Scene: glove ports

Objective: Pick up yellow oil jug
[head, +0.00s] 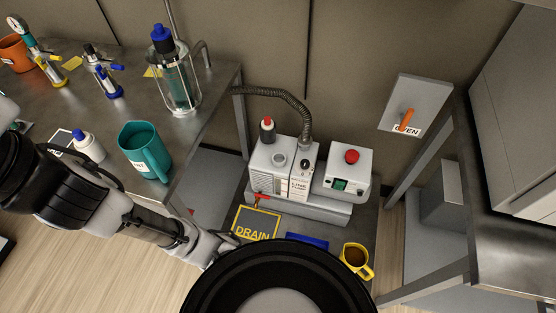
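The yellow oil jug (356,261) stands upright on the low surface at lower centre right in the head view. It is open at the top, with dark brown content inside and its yellow handle toward the lower right. My arm reaches in from the left, and its far end passes behind the round black part of my own body at the bottom. My gripper's fingers are hidden there, so its hold cannot be seen. The jug stands clear of the visible part of my arm.
A pump unit (285,170) with a hose and a red-button control box (343,175) stand behind the jug. A DRAIN sign (255,223) and a blue item (307,241) lie left of it. A teal jug (146,150) stands on the left bench. The right bench (510,245) has a leg near the jug.

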